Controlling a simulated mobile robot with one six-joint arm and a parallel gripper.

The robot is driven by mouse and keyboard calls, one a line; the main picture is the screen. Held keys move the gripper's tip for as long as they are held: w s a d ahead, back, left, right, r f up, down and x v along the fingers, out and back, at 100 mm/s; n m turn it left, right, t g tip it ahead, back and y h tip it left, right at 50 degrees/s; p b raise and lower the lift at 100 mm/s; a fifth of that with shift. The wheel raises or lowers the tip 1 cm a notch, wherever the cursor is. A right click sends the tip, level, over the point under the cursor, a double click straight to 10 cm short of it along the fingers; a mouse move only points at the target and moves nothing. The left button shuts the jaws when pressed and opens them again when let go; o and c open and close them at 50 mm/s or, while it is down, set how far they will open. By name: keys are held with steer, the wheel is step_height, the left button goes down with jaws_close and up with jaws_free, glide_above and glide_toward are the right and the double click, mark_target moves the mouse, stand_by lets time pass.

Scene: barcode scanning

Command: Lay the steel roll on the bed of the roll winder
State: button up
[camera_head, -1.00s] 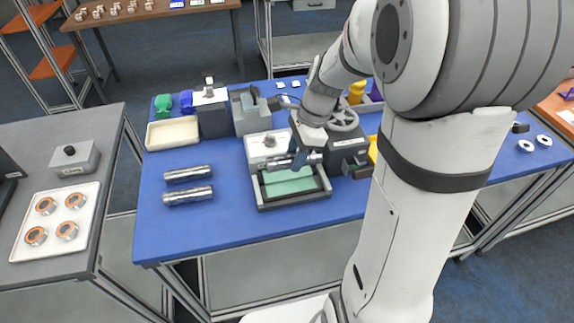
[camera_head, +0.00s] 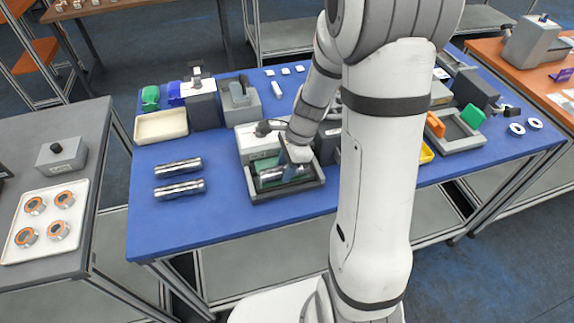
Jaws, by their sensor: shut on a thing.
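A steel roll (camera_head: 271,177) is in the grip of my gripper (camera_head: 284,172). It lies lengthwise over the green bed (camera_head: 263,186) inside a dark grey frame (camera_head: 290,194), which I take to be the roll winder's bed. A pale housing with a black knob (camera_head: 258,146) stands behind the frame. The roll looks low, at or just above the bed; I cannot tell whether it touches. My wrist hides the frame's back right part. Two more steel rolls, an upper one (camera_head: 178,168) and a lower one (camera_head: 180,189), lie on the blue table left of the frame.
A cream tray (camera_head: 161,127) and grey devices (camera_head: 202,103) stand at the table's back left. An orange block (camera_head: 435,125) and a grey tray with a green block (camera_head: 472,116) are to the right. The blue table (camera_head: 215,222) is clear in front of the rolls.

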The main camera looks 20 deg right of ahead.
steer(key=shift+s, duration=0.1)
steer(key=shift+s+f+b, duration=0.3)
steer(key=shift+f+b, duration=0.2)
steer(key=shift+f, duration=0.1)
steer(key=o, duration=1.2)
steer(key=shift+f, duration=0.2)
steer(key=shift+o, duration=0.2)
steer(key=v, duration=1.3)
steer(key=s+a+r+n+t+h, duration=0.1)
steer(key=s+r+n, duration=0.2)
steer(key=s+n, duration=0.4)
steer(key=s+a+r+n+t+h, duration=0.2)
steer(key=s+n, duration=0.4)
steer(key=n, duration=0.5)
steer(key=shift+s+a+r+p, duration=0.25)
steer(key=shift+s+r+p, duration=0.15)
steer(key=shift+r, duration=0.5)
